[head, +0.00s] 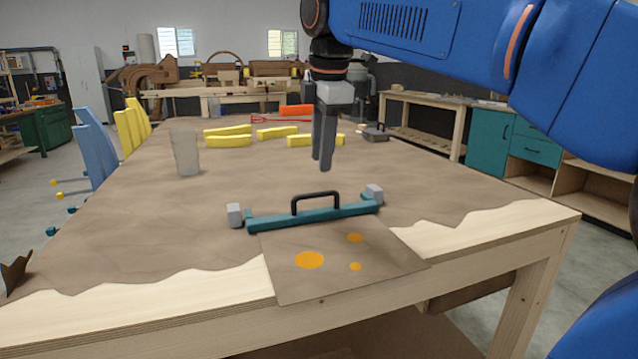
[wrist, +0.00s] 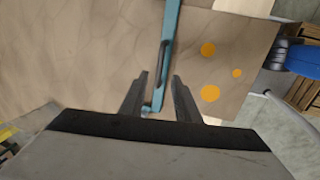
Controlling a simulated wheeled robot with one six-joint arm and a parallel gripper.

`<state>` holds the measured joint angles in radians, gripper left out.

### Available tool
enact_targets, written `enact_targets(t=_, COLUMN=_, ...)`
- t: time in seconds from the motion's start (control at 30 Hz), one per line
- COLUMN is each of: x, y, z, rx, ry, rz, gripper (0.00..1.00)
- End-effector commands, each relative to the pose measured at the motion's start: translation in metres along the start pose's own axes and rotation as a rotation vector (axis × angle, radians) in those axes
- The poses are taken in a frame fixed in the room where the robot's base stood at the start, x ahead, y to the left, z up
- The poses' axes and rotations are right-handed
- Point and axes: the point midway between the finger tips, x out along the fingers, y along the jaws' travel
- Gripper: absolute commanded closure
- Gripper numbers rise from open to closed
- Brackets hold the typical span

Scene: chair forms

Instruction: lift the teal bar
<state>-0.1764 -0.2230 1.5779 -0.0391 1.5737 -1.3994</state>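The teal bar (head: 315,217) lies on the brown-covered table near its front edge, with a black arched handle on top. In the wrist view the teal bar (wrist: 171,22) runs up the picture, and its lower end shows between the fingers. A pale grey block stands at each end of the bar, the left one (head: 235,215) and the right one (head: 374,193). My gripper (head: 323,165) points down above the bar, apart from it. In the wrist view my gripper (wrist: 160,80) has its two fingers spread with a gap between them, and nothing is held.
A brown sheet with orange spots (head: 345,281) lies in front of the bar at the table edge. A grey cup (head: 185,152) stands at the left. Several yellow pieces (head: 228,141) and a grey box with a handle (head: 375,133) lie farther back.

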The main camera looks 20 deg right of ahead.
Motion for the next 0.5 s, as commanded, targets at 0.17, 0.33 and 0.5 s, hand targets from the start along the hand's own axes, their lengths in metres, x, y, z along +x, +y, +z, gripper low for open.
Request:
enact_targets(t=0.17, x=0.032, y=-0.001, z=0.000, rx=0.000, ry=-0.001, rz=-0.002, gripper=0.71)
enact_targets(t=0.33, x=0.057, y=-0.001, z=0.000, rx=0.000, ry=-0.001, rz=-0.001, gripper=0.71)
enact_targets(t=0.5, x=0.071, y=0.000, z=0.000, rx=0.000, ry=-0.001, rz=-0.001, gripper=0.71)
